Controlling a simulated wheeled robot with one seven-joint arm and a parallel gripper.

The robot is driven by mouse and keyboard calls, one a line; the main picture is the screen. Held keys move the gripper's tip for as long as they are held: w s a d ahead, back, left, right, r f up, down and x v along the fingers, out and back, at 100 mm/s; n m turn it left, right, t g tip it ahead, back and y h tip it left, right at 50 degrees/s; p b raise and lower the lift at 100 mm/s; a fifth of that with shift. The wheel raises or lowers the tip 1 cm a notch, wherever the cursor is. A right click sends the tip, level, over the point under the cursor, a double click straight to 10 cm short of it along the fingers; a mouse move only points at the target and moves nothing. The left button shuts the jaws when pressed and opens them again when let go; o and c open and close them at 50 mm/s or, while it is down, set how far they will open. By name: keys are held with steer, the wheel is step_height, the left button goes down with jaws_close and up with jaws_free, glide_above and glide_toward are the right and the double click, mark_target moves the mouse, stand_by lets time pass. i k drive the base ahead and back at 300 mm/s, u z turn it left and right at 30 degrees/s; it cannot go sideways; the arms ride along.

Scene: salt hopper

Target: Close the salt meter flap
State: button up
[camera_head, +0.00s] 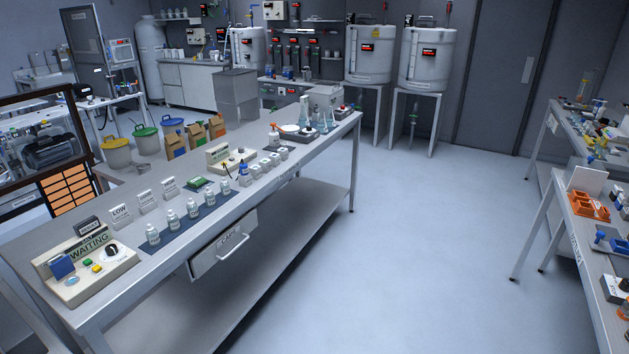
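No flap that I can make out as the salt meter flap shows clearly in the head view. A tall grey box-shaped bin (238,97) stands behind the long bench and may be the salt hopper; I cannot tell, and its lower part is hidden by the bench. White cylindrical tanks (424,58) with small red displays stand on frames at the back wall, too small to show a flap. My gripper is not in view.
A long steel bench (312,153) runs from front left to back centre. It bears a "WAITING" console (86,265), white bottles (172,221) and small devices. Its drawer (223,246) faces the open floor (420,240). Another cluttered bench (607,262) stands at right.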

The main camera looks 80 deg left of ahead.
mark_target(64, 266)
steer(key=u, duration=4.3)
steer(key=i, duration=1.45)
